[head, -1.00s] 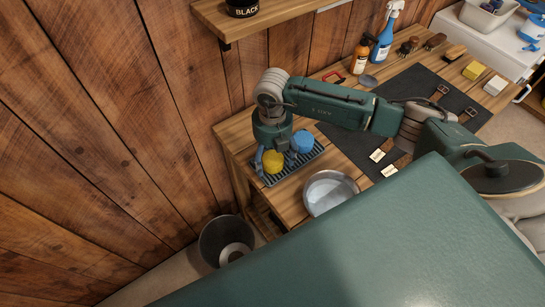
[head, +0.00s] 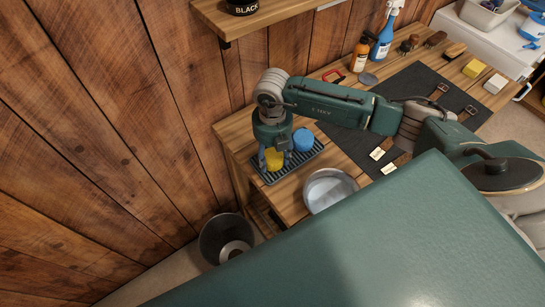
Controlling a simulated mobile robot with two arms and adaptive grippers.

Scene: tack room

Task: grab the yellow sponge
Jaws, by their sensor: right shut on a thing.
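The yellow sponge (head: 274,160) is a small rounded piece at the left part of a dark ribbed tray, near the bench's left end. My right gripper (head: 275,156) points down over it and is shut on it, with the fingers at its sides. I cannot tell whether the sponge is still touching the tray. A blue sponge (head: 303,140) sits on the tray just right of the gripper. My left gripper is not in view.
The ribbed tray (head: 296,168) lies on the wooden bench (head: 232,139). A metal bowl (head: 328,188) is close at its right front. A dark mat (head: 353,143) with straps lies further right. A bin (head: 225,238) stands on the floor. A shelf (head: 271,19) hangs above.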

